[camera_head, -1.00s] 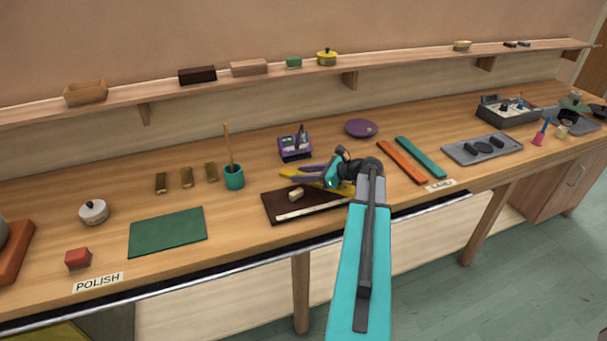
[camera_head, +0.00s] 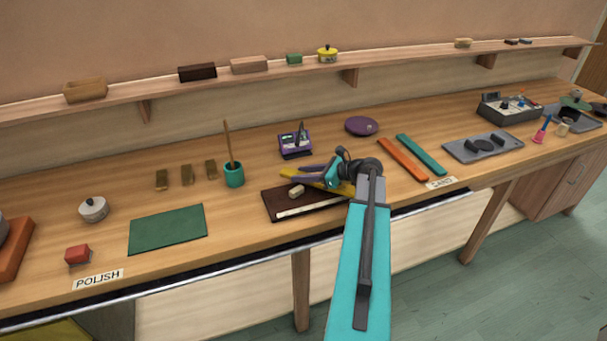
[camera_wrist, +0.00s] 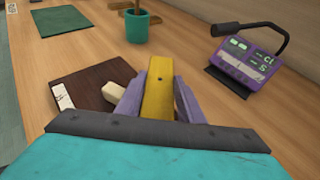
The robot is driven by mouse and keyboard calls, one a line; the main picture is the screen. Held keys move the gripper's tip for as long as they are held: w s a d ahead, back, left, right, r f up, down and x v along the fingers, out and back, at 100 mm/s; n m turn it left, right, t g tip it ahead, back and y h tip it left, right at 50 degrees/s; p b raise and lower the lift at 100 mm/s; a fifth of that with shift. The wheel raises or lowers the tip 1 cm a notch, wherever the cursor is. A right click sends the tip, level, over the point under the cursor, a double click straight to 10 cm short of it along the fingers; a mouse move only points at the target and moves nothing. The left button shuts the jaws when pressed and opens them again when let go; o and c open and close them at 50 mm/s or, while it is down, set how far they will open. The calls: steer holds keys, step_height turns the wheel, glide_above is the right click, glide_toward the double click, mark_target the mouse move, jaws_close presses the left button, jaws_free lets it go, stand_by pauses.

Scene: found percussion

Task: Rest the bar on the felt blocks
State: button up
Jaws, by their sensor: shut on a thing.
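My gripper (camera_head: 307,173) is shut on the yellow bar (camera_wrist: 160,75), its purple fingers on either side of it. In the wrist view the bar points away from me, with a small hole near its far end. In the head view the bar (camera_head: 288,174) lies above the far part of a dark brown board (camera_head: 275,206). A small cream block, seemingly felt (camera_head: 297,191), sits on the board beside the bar; the wrist view shows it too (camera_wrist: 116,93), partly behind the left finger. A second block is not visible. I cannot tell whether the bar touches a block.
A pale strip (camera_head: 310,208) lies along the board's front. A purple meter (camera_head: 295,145) stands behind, with a teal cup (camera_head: 234,176) to the left. Orange (camera_head: 402,160) and teal (camera_head: 421,155) strips lie right. A green mat (camera_head: 168,230) is at left.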

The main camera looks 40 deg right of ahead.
steer(key=shift+f, duration=0.15)
stand_by(0.3)
steer(key=o, duration=1.2)
steer(key=shift+o, duration=0.2)
steer(key=shift+s, duration=0.1)
steer(key=b+v, duration=0.3)
steer(key=v, duration=1)
steer(key=shift+s+d, duration=0.15)
steer(key=shift+s, duration=0.15)
